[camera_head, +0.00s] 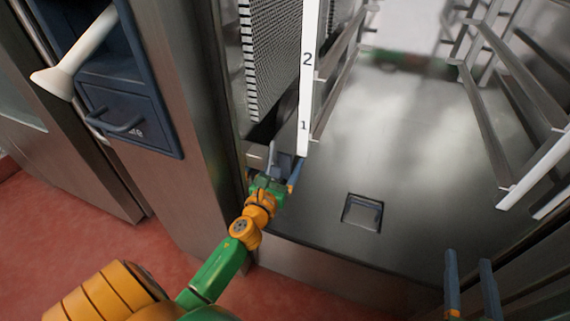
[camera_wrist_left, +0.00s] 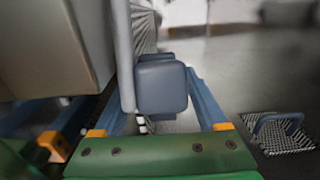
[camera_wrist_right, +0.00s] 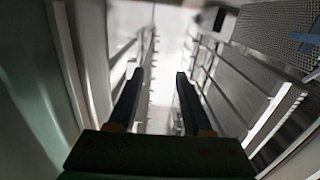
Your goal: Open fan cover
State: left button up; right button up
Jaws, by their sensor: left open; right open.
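The perforated mesh panel (camera_head: 277,45) inside the cabinet's left wall looks like the fan cover. It stands upright behind a white numbered strip. My left gripper (camera_head: 283,167) is at the lower front end of this panel. In the left wrist view, its spread fingers (camera_wrist_left: 140,95) lie on either side of a blue-grey block (camera_wrist_left: 161,87), which looks like a handle or latch. Whether the fingers touch it, I cannot tell. My right gripper (camera_head: 469,272) is open and empty at the cabinet's front right. Its parted fingers also show in the right wrist view (camera_wrist_right: 155,85).
The numbered white strip (camera_head: 308,75) and rack rails (camera_head: 487,125) line the cabinet. A recessed blue-handled drain cover (camera_head: 362,212) sits in the metal floor (camera_head: 420,175), which is otherwise mostly clear. A blue holder (camera_head: 125,115) with a white sprayer (camera_head: 75,60) is at left.

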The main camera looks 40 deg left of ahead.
pick_arm(q)
grip_shut()
jog(key=shift+d, duration=0.1)
